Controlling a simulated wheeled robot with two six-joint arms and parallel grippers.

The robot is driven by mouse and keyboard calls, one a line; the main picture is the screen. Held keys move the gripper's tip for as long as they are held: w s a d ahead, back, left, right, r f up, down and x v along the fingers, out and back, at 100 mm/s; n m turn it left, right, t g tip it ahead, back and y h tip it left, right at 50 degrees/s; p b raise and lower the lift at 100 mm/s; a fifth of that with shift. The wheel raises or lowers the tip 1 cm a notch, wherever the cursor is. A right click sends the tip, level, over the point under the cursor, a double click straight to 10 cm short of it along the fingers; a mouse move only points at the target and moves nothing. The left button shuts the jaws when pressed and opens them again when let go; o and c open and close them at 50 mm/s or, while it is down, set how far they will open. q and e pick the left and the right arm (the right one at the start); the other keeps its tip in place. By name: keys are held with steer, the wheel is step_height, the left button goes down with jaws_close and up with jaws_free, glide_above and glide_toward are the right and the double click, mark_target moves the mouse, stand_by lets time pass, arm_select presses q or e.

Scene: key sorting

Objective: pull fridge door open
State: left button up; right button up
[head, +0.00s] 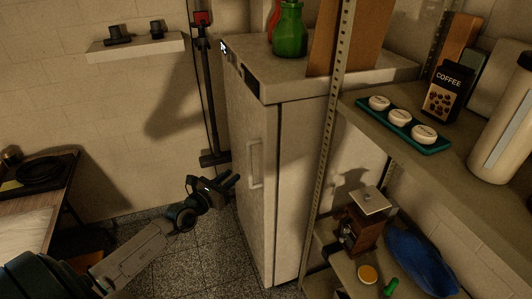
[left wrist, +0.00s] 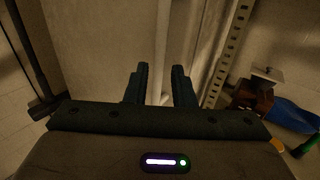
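The pale fridge (head: 292,170) stands at the middle, and its door (head: 245,120) looks shut. A vertical bar handle (head: 255,163) is on the door. My left gripper (head: 235,182) is in front of the door, close to the handle's lower part. In the left wrist view, the two dark fingers (left wrist: 160,72) are apart, and the handle (left wrist: 163,45) runs upright in line with the gap between them. I cannot tell whether the fingers reach around the bar; no contact shows. My right gripper is out of view.
A metal shelf rack (head: 328,150) stands close to the right of the fridge. A green vase (head: 289,32) stands on the fridge top. A stick vacuum (head: 207,90) leans at the wall left of the fridge. The speckled floor (head: 215,250) before the door is clear.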

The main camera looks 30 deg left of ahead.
mark_target(248, 162)
arm_select(q)
steer(key=w+b, duration=0.1)
steer(key=w, duration=0.2)
steer(key=w+d+b, duration=0.1)
steer(key=w, duration=0.2)
steer(key=w+b, duration=0.2)
steer(key=w, duration=0.2)
steer(key=shift+w+d, duration=0.1)
steer(key=shift+d, duration=0.05)
jaws_close()
